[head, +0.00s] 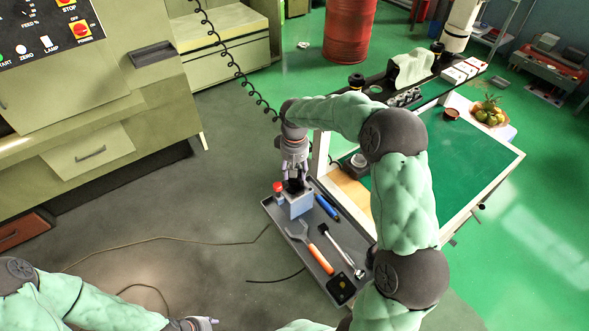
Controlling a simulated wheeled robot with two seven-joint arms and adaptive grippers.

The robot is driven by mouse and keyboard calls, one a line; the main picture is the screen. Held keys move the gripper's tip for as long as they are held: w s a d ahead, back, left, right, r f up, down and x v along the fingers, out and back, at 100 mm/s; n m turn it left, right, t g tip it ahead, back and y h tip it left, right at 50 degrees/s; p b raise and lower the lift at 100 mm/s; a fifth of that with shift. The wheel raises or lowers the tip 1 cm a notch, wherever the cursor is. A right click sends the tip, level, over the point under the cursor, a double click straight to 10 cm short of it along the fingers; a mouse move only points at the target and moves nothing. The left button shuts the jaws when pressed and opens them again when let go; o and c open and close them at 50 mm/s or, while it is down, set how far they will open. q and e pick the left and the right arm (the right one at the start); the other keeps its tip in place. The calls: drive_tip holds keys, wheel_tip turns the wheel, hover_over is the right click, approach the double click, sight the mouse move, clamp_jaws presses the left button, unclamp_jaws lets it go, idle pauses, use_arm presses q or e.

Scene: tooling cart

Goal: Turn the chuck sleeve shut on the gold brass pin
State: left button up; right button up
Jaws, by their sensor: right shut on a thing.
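My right gripper (294,181) points down over the tray. It is shut on a dark part, which I take to be the chuck sleeve (294,187), on top of a blue-grey block (300,206). The gold brass pin cannot be made out; the fingers and sleeve cover that spot, and it is small at this distance. My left gripper (208,322) shows only in part at the bottom edge, well away from the tray; its fingers are too cut off to judge.
The grey tray (284,238) also holds a red-capped container (279,190), an orange-handled tool (321,259), a blue-handled tool (327,207), a hammer-like tool (338,246) and a black square piece (341,288). A green-topped cart (470,165) stands to the right.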

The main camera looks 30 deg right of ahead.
drive_tip(key=shift+s+a+f+m, duration=0.2)
drive_tip(key=shift+s+f+m, duration=0.15)
drive_tip(key=shift+m, duration=0.05)
drive_tip(key=o, duration=1.2)
drive_tip(key=shift+c, duration=0.2)
drive_tip(key=shift+r, duration=0.15)
drive_tip(key=shift+w+d+r, duration=0.1)
drive_tip(key=shift+w+r, duration=0.05)
drive_tip(key=shift+r, duration=0.25)
wheel_tip(320, 180, up, 11)
drive_tip(key=shift+r, duration=0.15)
